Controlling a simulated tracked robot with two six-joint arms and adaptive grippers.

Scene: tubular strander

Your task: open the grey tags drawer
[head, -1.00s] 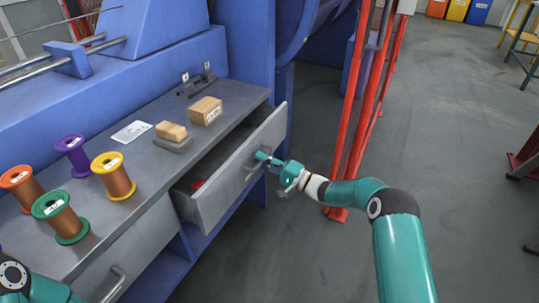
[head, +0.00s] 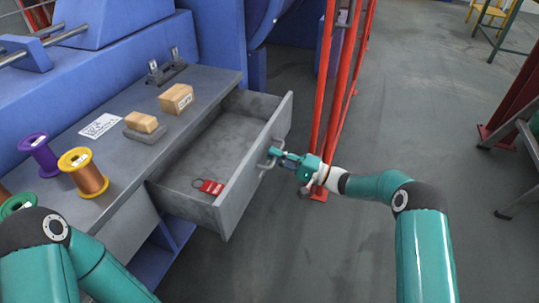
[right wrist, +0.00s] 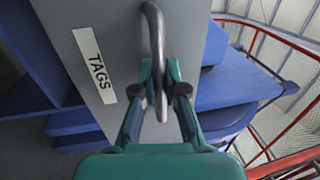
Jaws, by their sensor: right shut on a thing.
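The grey tags drawer (head: 255,165) stands pulled well out of the bench in the head view. A red tag (head: 208,186) with a ring lies on its floor near the front left. Its front carries a white TAGS label (right wrist: 94,65) in the right wrist view. My right gripper (head: 277,156) is shut on the drawer's handle, a grey bar that runs between the fingers in the right wrist view (right wrist: 158,60). My left arm shows at the lower left of the head view, but its gripper is out of view.
On the grey bench top (head: 95,165) stand a purple spool (head: 38,155), a copper spool with yellow flanges (head: 83,172), a white card (head: 100,125) and a box (head: 176,98). Red posts (head: 335,100) rise close behind my right gripper.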

